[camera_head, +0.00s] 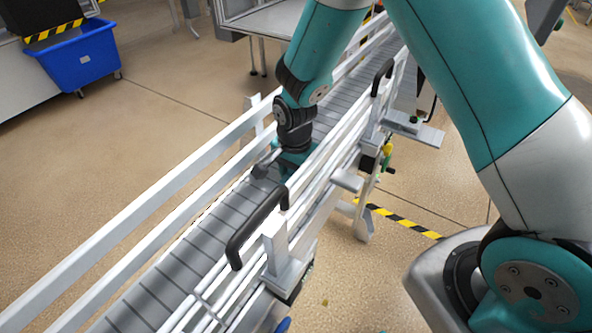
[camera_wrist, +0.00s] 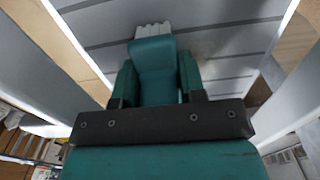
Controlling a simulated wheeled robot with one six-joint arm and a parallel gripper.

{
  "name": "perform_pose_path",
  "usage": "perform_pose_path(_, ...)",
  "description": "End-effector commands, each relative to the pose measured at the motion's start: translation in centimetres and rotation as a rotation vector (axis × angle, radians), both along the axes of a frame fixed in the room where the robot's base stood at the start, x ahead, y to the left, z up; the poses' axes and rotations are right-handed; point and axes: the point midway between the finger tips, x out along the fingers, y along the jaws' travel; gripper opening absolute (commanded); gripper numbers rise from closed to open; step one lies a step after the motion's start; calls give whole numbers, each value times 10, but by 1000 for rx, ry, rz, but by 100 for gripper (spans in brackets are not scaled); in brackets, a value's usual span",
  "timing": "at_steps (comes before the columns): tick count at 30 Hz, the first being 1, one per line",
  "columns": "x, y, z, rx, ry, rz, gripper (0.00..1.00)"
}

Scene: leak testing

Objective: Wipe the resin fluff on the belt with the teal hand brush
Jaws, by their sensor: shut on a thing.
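My gripper (camera_head: 290,160) is low between the conveyor's rails, just over the belt (camera_head: 215,227). In the wrist view, my gripper (camera_wrist: 157,78) is shut on the teal hand brush (camera_wrist: 152,54), with one finger on each side of it. The brush's pale bristle end (camera_wrist: 153,30) points away from the wrist, toward the grey slatted belt (camera_wrist: 240,40). Whether the bristles touch the belt cannot be told. A faint brownish patch (camera_wrist: 206,46) shows on the belt right of the brush; I cannot tell whether it is resin fluff. The brush is not clearly visible in the head view.
Metal rails (camera_head: 130,222) run along both sides of the belt. Black handles (camera_head: 256,226) stand on the near rail, close to my arm. A blue wheeled bin (camera_head: 80,60) stands at the upper left. The floor left of the conveyor is open.

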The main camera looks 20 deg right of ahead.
Motion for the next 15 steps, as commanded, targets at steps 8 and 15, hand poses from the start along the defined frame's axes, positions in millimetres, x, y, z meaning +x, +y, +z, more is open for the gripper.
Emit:
perform_pose_path(8, 7, -13, -1, -4, 4, -4, 0)
perform_pose_path(15, 13, -22, 1, -5, 3, -6, 0)
